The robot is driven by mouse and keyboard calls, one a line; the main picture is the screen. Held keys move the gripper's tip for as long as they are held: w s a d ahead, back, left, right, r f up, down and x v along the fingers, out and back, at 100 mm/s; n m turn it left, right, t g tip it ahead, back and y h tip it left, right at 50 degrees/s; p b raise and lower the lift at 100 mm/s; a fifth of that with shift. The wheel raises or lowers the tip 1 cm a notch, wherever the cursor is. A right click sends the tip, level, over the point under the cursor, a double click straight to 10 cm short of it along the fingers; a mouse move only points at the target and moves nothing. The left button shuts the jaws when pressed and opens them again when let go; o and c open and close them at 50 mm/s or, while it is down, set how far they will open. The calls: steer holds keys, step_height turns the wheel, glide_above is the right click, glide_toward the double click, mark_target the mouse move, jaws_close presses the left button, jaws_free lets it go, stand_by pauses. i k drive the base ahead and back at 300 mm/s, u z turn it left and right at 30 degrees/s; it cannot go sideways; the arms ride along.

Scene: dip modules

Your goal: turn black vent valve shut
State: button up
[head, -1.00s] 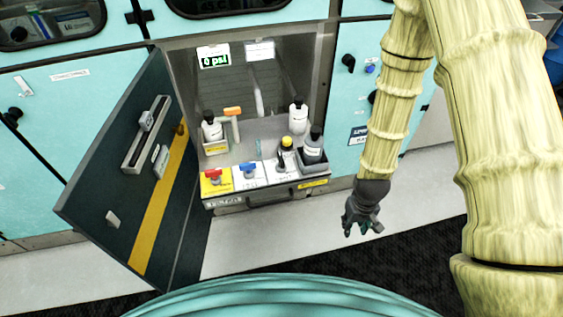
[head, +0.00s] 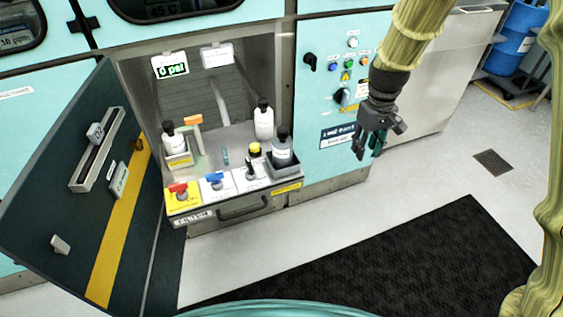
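The black vent valve (head: 250,170) sits on a white label plate on the front ledge of the open cabinet. It is the rightmost of a row of three valves, after a red one (head: 180,192) and a blue one (head: 215,184). Its small black handle stands up in front of a yellow-topped item; its exact angle is too small to tell. My gripper (head: 368,150) hangs right of the cabinet, in front of the blue control panel, well apart from the valve. Its fingers look spread and hold nothing.
The dark cabinet door (head: 95,190) stands open at the left.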

mark_target(251, 169)
steer(key=z, duration=2.05)
steer(key=k, duration=1)
steer(key=u, duration=2.2)
steer(key=i, duration=0.5)
